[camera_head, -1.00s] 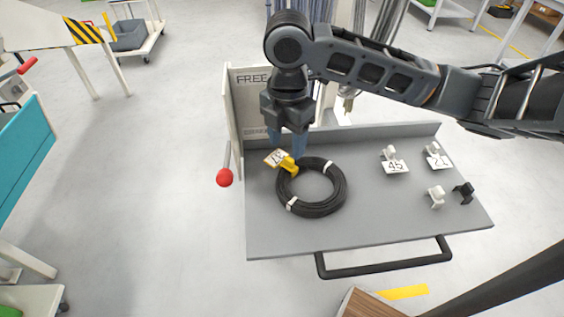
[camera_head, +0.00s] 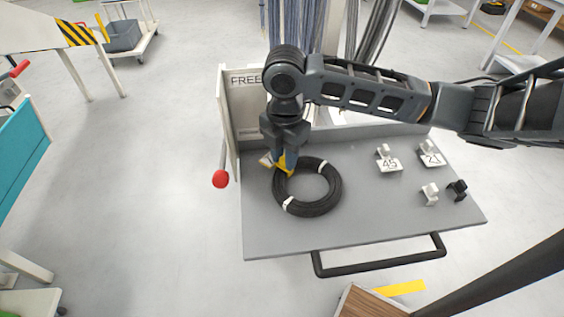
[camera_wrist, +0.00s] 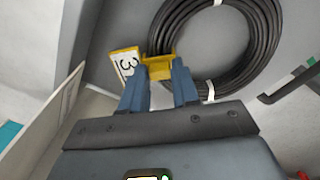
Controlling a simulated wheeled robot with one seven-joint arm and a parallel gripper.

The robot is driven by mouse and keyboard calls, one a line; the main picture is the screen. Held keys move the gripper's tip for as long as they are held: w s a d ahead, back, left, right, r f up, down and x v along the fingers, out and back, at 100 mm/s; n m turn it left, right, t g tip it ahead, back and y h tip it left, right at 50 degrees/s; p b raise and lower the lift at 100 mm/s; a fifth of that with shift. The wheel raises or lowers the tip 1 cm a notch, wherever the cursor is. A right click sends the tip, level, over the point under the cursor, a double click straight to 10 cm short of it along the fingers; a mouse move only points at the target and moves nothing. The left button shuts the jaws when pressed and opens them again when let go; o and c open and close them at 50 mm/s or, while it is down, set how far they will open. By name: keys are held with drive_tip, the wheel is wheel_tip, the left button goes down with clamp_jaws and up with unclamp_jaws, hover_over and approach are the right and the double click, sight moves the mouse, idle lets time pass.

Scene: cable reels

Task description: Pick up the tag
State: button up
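The yellow tag (camera_wrist: 126,64) has a white plate with dark digits, partly hidden, and a yellow clip (camera_wrist: 159,67) at the inner left edge of the black cable coil (camera_wrist: 268,42). In the head view the tag (camera_head: 266,160) shows only in part under my gripper (camera_head: 285,168). My gripper (camera_wrist: 161,72) points down over the clip. Its two blue fingers are apart, one at each side of the clip, in the wrist view. I cannot tell whether they touch it. The coil (camera_head: 333,196) lies flat on the grey tray (camera_head: 385,215).
A black handle (camera_head: 385,262) runs along the front.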

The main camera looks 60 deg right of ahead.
clamp_jaws()
drive_tip(key=shift+r, duration=0.5)
drive_tip(key=r, duration=0.3)
drive_tip(key=shift+s+d+r+b, duration=0.25)
drive_tip(key=shift+s+d+b, duration=0.05)
drive_tip(key=shift+d, duration=0.1)
drive_tip(key=s+d+r+b, duration=0.1)
drive_tip(key=s+d+r, duration=0.5)
drive_tip(key=s+d, duration=0.1)
drive_tip(key=shift+s+d+r, duration=0.25)
drive_tip(key=shift+d, duration=0.1)
